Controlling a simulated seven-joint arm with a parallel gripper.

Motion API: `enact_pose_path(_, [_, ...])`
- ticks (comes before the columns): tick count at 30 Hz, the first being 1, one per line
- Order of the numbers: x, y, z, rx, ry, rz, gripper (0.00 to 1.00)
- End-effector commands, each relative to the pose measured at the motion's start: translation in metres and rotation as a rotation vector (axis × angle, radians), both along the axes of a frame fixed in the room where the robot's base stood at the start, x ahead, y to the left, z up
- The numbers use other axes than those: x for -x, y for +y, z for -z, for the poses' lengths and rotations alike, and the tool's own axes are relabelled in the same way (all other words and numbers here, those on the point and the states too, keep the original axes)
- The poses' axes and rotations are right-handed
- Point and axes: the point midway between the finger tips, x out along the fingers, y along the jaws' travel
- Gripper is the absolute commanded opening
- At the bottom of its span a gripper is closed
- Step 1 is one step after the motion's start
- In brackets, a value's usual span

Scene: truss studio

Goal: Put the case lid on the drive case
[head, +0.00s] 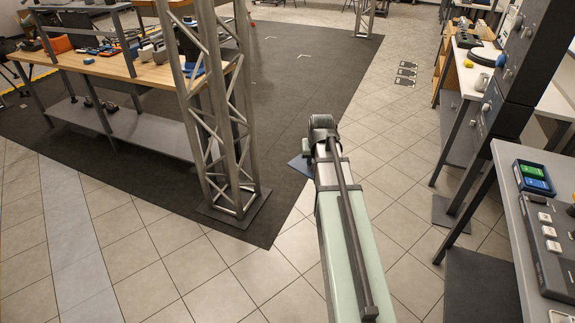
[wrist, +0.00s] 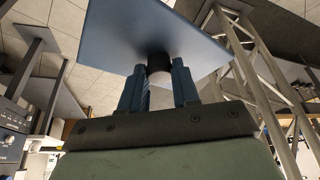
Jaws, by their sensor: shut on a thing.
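My gripper (wrist: 158,80) is shut on the round knob (wrist: 160,68) of the case lid (wrist: 140,28), between its blue fingers. The lid is a flat blue square plate. In the head view only a blue corner of the lid (head: 299,167) shows at the left of my arm, out over the floor; my arm hides the rest and the fingers. A small dark open case (head: 534,179) with a blue rim and green and blue blocks inside stands on the right table. It looks like the drive case. The lid is well apart from it.
A grey console with white buttons (head: 547,236) stands on the right table (head: 508,212), close to the case. A dark post (head: 500,110) rises beyond it. A metal truss tower (head: 222,110) stands left of my arm. A wooden workbench (head: 150,76) with tools is at the left.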

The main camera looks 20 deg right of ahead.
Motion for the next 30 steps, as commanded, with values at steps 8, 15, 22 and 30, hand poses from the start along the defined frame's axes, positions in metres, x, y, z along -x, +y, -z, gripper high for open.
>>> enact_pose_path(8, [0.027,-0.092,-0.012,0.001,-0.002,0.136,0.00])
enact_pose_path(15, [0.057,-0.169,-0.022,0.000,-0.001,0.252,0.00])
enact_pose_path(22, [0.092,-0.242,-0.035,0.001,-0.002,0.360,0.00])
enact_pose_path(30, [0.142,-0.326,-0.050,0.000,-0.001,0.489,0.00])
